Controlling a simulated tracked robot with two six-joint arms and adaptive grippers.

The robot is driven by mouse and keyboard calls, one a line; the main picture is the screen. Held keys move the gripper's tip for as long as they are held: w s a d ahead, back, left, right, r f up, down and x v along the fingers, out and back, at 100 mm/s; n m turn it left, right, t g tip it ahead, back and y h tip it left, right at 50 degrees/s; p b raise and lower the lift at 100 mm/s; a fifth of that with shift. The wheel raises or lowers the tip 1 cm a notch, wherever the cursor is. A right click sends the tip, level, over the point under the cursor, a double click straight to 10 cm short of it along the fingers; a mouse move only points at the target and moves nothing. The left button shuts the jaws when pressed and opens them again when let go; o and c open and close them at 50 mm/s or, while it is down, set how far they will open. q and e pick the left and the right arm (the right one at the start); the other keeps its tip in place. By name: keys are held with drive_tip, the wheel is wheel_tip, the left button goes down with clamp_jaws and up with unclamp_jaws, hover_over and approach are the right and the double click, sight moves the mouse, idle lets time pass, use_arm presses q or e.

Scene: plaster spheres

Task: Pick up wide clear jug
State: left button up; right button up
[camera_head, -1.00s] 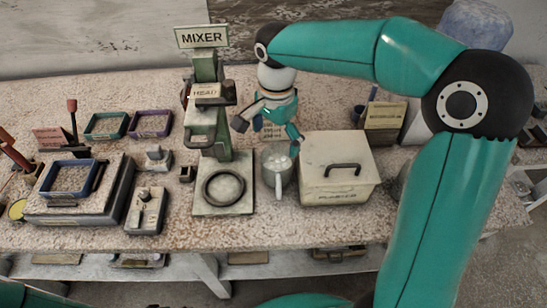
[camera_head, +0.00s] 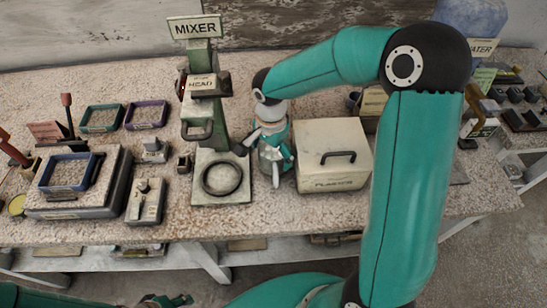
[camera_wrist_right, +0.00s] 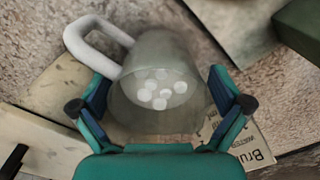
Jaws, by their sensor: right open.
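The wide clear jug (camera_wrist_right: 160,65) is a smoky, see-through vessel with a pale handle at its upper left in the right wrist view. Several white balls (camera_wrist_right: 160,88) lie inside it. My right gripper (camera_wrist_right: 160,106) is open, with one finger on each side of the jug; contact cannot be told. In the head view, my right gripper (camera_head: 262,158) is down over the jug (camera_head: 268,168), hiding much of it, between the mixer and the lidded box. A teal and dark part of my left arm shows at the bottom edge, its jaws unclear.
The mixer (camera_head: 207,118) with its ring base stands just left of the jug. The lidded box (camera_head: 333,180) stands close on the right. Blue, green and purple trays and small devices fill the left side. The front strip of the table (camera_head: 300,213) is clear.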

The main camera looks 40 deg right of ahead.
drive_tip(key=shift+f, duration=0.6)
drive_tip(key=c, duration=1.3)
drive_tip(key=shift+r, duration=0.1)
drive_tip(key=shift+c, duration=0.9)
drive_tip(key=shift+r, duration=0.1)
